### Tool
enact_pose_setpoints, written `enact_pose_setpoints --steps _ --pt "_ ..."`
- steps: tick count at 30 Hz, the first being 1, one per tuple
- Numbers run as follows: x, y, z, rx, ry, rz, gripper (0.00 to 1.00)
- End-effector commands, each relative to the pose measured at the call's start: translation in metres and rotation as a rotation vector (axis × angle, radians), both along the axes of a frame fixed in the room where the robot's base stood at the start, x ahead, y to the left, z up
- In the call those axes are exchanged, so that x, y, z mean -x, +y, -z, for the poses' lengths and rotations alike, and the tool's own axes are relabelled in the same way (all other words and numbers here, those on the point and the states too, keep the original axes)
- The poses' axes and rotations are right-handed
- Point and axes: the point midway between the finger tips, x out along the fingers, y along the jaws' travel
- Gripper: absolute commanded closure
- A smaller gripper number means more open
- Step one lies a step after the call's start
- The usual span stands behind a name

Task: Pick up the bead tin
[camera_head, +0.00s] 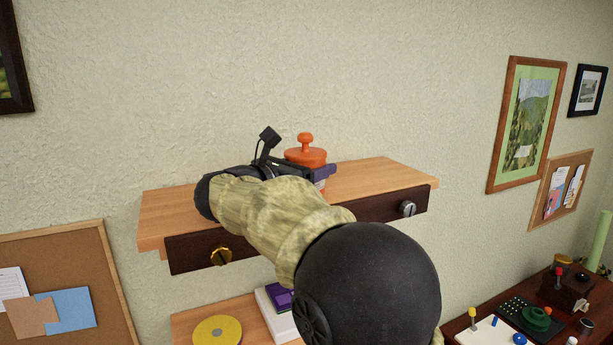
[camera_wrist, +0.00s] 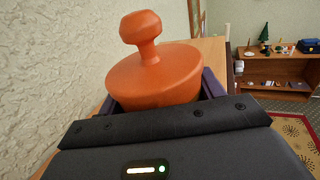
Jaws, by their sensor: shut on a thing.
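The bead tin appears to be the orange, round-lidded container with a knob on top (camera_head: 305,155), upright at the shelf in the head view. In the wrist view the orange tin (camera_wrist: 155,75) fills the upper middle, its lid and knob clear. My gripper (camera_head: 308,172) is shut on the tin, with dark purple fingers on either side of it; they also show in the wrist view (camera_wrist: 162,98). The tin's lower part is mostly hidden by my gripper. I cannot tell whether its base touches the shelf.
The wooden wall shelf (camera_head: 385,173) has a dark front rail with a brass knob (camera_head: 221,257) and a grey knob (camera_head: 407,209). The textured wall is close behind. A lower shelf (camera_head: 190,322) holds a yellow disc (camera_head: 217,331) and a purple item (camera_head: 279,297). The upper shelf's right end is clear.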

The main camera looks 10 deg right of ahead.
Motion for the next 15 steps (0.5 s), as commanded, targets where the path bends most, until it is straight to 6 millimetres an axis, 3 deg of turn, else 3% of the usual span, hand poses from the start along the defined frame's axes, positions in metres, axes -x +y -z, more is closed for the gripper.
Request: enact_pose_setpoints --steps 8,15 --pt "0.000 0.000 -0.011 -0.001 -0.005 0.000 0.65" --pt "0.000 0.000 -0.044 -0.001 -0.007 0.001 0.65"
